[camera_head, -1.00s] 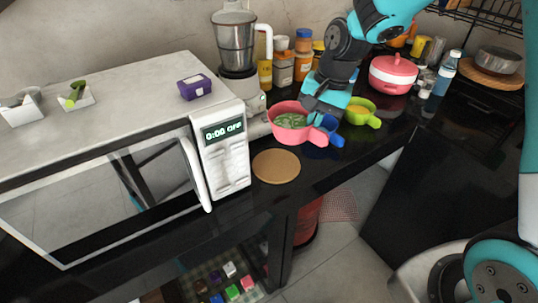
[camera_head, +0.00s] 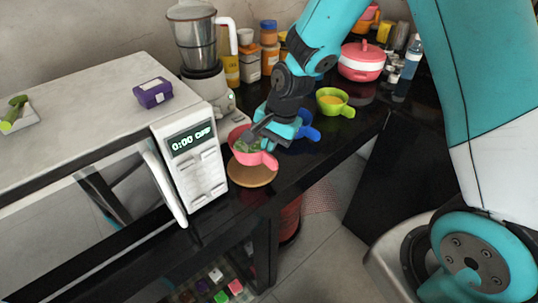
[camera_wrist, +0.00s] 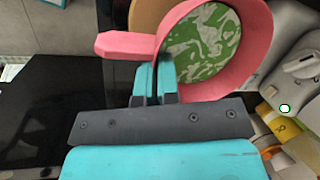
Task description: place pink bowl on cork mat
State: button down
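The pink bowl (camera_head: 241,157) has a short handle and a green-and-white patterned inside. In the head view it covers the back part of the round cork mat (camera_head: 252,179); I cannot tell whether it touches the mat. My gripper (camera_head: 262,127) comes down from the right at the bowl's rim. In the wrist view my gripper's fingers (camera_wrist: 155,80) are closed on the wall of the pink bowl (camera_wrist: 258,45), beside its handle. A strip of the tan cork mat (camera_wrist: 145,14) shows behind the bowl. The fingertips are partly hidden by the bowl.
A white microwave (camera_head: 205,178) stands close on the left, with a blender (camera_head: 195,45) behind. A blue bowl (camera_head: 309,131) and a green bowl (camera_head: 336,104) stand to the right. A pink pot (camera_head: 361,64) is farther back. The counter's front edge is close to the mat.

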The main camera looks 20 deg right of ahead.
jog(key=shift+f, duration=2.15)
jog(key=c, duration=1.3)
grip_release()
jog(key=shift+f, duration=0.1)
jog(key=shift+c, duration=0.2)
jog(key=v, duration=1.2)
jog(key=s+a+r+n, duration=0.2)
jog(key=s+r+n, duration=0.2)
jog(key=s, duration=0.3)
jog(key=s+a+r+n+y, duration=0.1)
jog(key=s+a+r+n, duration=0.2)
jog(key=s+n, duration=0.4)
jog(key=s+a+r+n+g, duration=0.1)
jog(key=s+a+r+n, duration=0.1)
jog(key=s+r+n, duration=0.2)
jog(key=s+n, duration=0.2)
jog(key=s, duration=0.1)
jog(key=shift+a+r+y, duration=0.2)
jog(key=shift+r+y, duration=0.1)
jog(key=shift+r, duration=0.05)
